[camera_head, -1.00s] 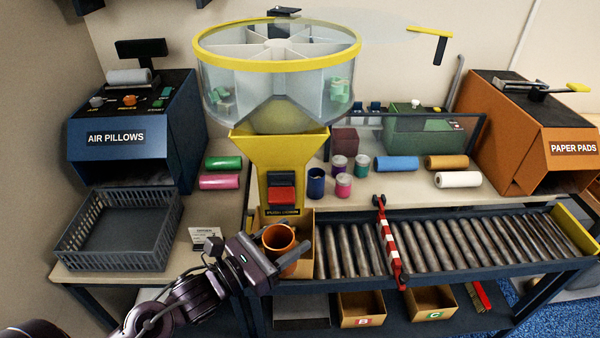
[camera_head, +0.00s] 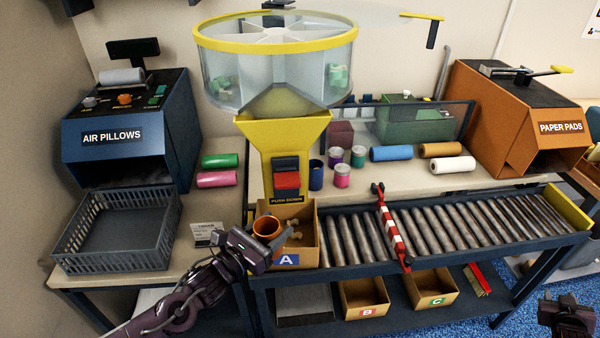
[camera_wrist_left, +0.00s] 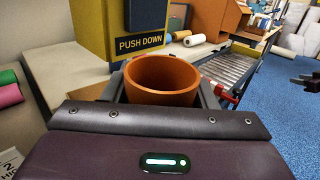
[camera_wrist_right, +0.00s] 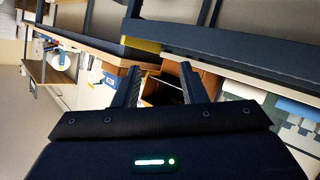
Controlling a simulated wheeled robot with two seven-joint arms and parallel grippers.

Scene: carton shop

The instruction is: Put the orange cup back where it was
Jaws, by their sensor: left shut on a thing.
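The orange cup (camera_head: 267,228) is upright in front of the yellow dispenser, at the left side of box A (camera_head: 308,252). My left gripper (camera_head: 256,240) is shut on the cup; in the left wrist view the cup (camera_wrist_left: 162,82) sits between the fingers. The cup looks empty in its visible upper part; its base is hidden. Box A holds a few pale pieces. My right gripper (camera_head: 568,318) is at the lower right of the head view, away from everything. In the right wrist view its fingers (camera_wrist_right: 160,85) are apart with nothing between them.
The dispenser (camera_head: 285,150) with its red push lever stands behind box A. A roller conveyor (camera_head: 450,235) with a striped bar (camera_head: 392,228) runs right. A grey basket (camera_head: 120,240) and a small card (camera_head: 206,234) lie left. Boxes B and C are on the lower shelf.

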